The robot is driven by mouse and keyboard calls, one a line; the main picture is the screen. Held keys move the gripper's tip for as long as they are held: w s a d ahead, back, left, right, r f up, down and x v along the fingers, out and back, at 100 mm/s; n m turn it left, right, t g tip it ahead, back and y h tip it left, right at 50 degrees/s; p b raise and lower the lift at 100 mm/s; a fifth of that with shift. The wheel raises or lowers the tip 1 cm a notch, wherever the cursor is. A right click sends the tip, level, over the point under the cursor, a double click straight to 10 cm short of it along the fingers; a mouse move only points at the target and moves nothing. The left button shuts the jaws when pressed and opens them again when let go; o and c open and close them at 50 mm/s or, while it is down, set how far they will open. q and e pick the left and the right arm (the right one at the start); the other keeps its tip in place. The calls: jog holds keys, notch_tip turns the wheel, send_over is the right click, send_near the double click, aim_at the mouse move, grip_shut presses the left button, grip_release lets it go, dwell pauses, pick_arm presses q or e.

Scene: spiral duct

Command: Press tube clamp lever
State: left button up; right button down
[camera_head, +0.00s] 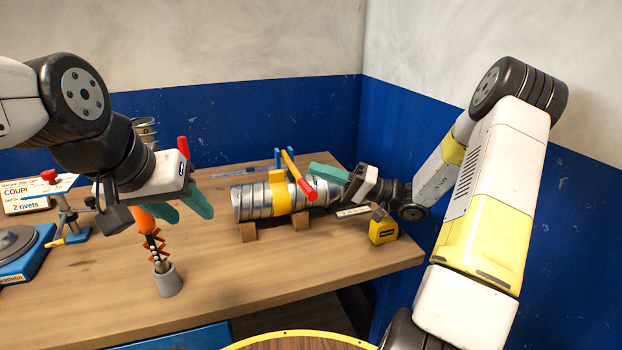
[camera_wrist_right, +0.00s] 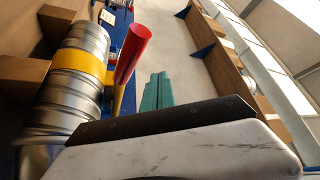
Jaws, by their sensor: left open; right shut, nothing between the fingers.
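A silver spiral duct (camera_head: 250,203) lies on wooden blocks on the table. A yellow clamp band (camera_head: 279,192) wraps around it; the band also shows in the right wrist view (camera_wrist_right: 82,64). The clamp's yellow lever with a red grip (camera_head: 304,188) slants above the duct, and the red grip stands out in the right wrist view (camera_wrist_right: 132,48). My right gripper (camera_head: 322,171) is shut and empty, close to the red grip on its right; its teal fingers (camera_wrist_right: 157,92) appear beside the grip, contact unclear. My left gripper (camera_head: 190,212) is open and empty, left of the duct.
A yellow tape measure (camera_head: 383,227) sits right of the duct. An orange-handled tool stands in a grey cup (camera_head: 168,281) below my left gripper. A red-topped stand (camera_head: 66,212) and a sign (camera_head: 22,196) are at left. The front middle of the table is clear.

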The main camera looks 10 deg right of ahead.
jog(key=w+d+f, duration=0.1)
jog(key=d+f, duration=0.2)
jog(key=d, duration=0.5)
jog(key=shift+w+d+f, duration=0.15)
jog(key=shift+d+f, duration=0.15)
jog(key=shift+f, duration=0.1)
